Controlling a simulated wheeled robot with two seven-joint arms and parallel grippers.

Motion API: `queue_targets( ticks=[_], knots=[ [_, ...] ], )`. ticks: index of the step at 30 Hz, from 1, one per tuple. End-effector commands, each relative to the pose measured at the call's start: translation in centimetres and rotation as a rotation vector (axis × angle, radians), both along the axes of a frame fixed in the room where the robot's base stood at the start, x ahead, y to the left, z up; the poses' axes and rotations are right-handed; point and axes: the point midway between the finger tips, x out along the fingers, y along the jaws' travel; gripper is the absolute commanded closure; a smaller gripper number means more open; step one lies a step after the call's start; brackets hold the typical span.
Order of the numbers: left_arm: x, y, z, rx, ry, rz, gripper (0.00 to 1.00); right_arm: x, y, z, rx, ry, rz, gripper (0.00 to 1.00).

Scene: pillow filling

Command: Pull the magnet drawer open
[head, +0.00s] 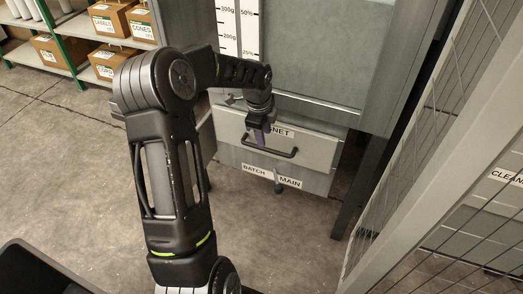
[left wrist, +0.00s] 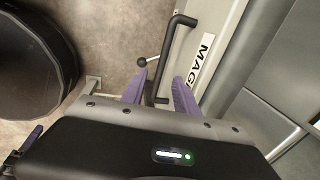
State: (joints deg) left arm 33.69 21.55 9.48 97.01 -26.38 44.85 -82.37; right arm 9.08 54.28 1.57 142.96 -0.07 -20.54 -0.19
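The magnet drawer (head: 310,146) is the upper grey drawer under the cabinet, and it looks closed. Its dark bar handle (head: 284,154) also shows in the left wrist view (left wrist: 164,52). The label (left wrist: 201,58) beside the handle is partly hidden by my left gripper in the head view. My left gripper (head: 262,137) is at the left part of the handle, pointing down. In the left wrist view its purple fingers (left wrist: 160,82) are apart, with the bar between them and gaps visible. A purple piece at that view's lower left looks like part of my right gripper (left wrist: 30,138).
A wire-mesh fence (head: 440,150) stands to the right. Shelves with cardboard boxes (head: 110,22) are at the back left. The concrete floor (head: 280,235) in front of the drawers is clear.

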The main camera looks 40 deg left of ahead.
Motion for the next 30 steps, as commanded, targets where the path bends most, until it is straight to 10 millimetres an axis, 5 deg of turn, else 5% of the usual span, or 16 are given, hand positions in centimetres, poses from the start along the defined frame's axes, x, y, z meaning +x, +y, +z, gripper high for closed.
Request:
queue_targets(
  ticks=[3, 14, 30],
  knots=[
    [-0.2, 1.3, 0.5, 0.027, 0.005, -0.025, 0.64, 0.0, 0.0, -0.6, 0.001, -0.001, 0.0, 0.64],
    [-0.2, 1.2, 0.3, 0.025, 0.009, -0.028, 0.64, 0.0, 0.0, -0.5, 0.0, -0.001, 0.0, 0.64],
    [1.0, 1.5, -6.5, 0.023, 0.008, -0.027, 0.64, 0.0, 0.0, -1.8, 0.0, -0.001, -0.001, 0.64]
  ],
)
